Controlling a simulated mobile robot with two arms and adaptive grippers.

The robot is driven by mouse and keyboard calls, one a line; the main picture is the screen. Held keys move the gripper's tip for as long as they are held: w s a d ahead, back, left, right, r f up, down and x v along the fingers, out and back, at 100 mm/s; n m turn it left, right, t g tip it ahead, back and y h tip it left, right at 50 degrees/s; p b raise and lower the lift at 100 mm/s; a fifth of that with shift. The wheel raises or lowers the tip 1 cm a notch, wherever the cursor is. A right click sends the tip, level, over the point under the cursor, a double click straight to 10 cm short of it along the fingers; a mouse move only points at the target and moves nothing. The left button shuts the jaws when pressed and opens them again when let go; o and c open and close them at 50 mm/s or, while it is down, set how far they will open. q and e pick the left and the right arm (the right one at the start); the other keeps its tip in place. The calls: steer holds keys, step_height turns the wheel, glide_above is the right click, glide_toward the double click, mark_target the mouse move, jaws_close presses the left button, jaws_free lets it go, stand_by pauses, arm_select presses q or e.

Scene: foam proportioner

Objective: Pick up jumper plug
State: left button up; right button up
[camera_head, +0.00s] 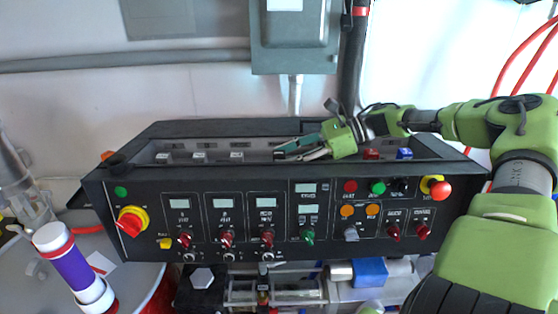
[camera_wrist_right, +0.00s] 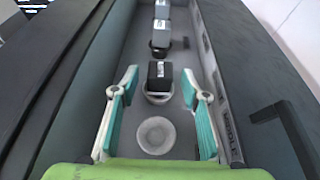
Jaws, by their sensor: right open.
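Several small black blocks with pale tops sit in a row in the recessed top of the black console; which one is the jumper plug I cannot tell for sure. The nearest block (camera_wrist_right: 160,76) in the right wrist view stands in a round grey socket, between and just beyond my right fingertips. My right gripper (camera_wrist_right: 160,88) is open with teal finger pads, nothing held. It also shows in the head view (camera_head: 290,152), reaching into the recess from the right. An empty round socket (camera_wrist_right: 156,135) lies nearer the palm. My left gripper is not in view.
The recess walls run close along both sides of my right fingers. A red block (camera_head: 372,153) and a blue block (camera_head: 404,153) sit right of the gripper. The console front (camera_head: 140,190) carries knobs and switches. A purple-and-white cylinder (camera_head: 70,262) stands at lower left.

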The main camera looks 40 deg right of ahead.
steer(key=shift+x, duration=1.05)
jaws_close()
steer(key=shift+r, duration=0.1)
